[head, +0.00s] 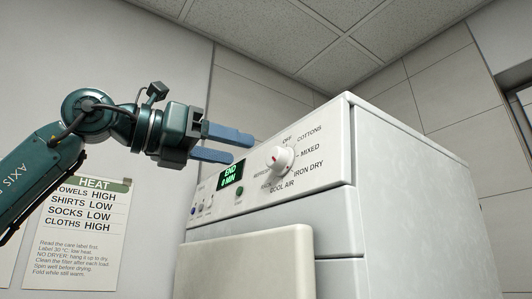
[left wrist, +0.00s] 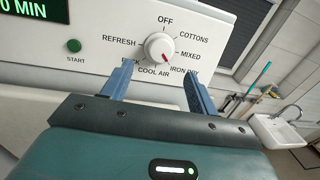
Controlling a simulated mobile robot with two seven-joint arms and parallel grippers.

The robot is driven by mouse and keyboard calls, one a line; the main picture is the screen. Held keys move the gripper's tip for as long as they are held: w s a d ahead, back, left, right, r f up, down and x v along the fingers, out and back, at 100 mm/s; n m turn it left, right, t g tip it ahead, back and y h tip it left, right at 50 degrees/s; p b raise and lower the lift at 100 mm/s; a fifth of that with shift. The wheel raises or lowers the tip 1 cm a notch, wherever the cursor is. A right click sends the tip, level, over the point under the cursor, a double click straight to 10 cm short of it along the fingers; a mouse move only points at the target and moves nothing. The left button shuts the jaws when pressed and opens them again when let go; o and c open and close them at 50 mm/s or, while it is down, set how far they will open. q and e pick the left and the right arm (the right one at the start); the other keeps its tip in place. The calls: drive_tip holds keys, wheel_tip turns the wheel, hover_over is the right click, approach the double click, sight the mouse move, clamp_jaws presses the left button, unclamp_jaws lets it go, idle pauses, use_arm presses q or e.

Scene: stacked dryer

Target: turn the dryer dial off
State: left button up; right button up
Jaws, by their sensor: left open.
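The dryer dial (head: 279,159) is a round white knob with a red mark, on the sloping white front panel (head: 325,171). In the left wrist view the dial (left wrist: 158,46) has OFF printed above it, and its red mark points down and right, toward IRON DRY. My left gripper (head: 241,149) is open, with its two blue fingers apart and nothing between them. It is in front of the panel, left of the dial in the head view. In the left wrist view the fingertips (left wrist: 156,77) are below the dial, one on each side. My right gripper is not in view.
A green display (head: 231,175) reads END 0 MIN, with a green START button (left wrist: 74,45) below it. A heat chart (head: 84,225) hangs on the left wall. A sink (left wrist: 277,130) stands at the right in the left wrist view.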

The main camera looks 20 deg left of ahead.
sight(271, 159)
use_arm(q)
drive_tip(key=p+x, duration=0.1)
drive_tip(key=x, duration=0.6)
drive_tip(key=shift+w+p, duration=0.2)
drive_tip(key=shift+p, duration=0.1)
drive_tip(key=shift+c, duration=0.5)
drive_tip(key=shift+s, duration=0.1)
drive_tip(key=c, duration=0.9)
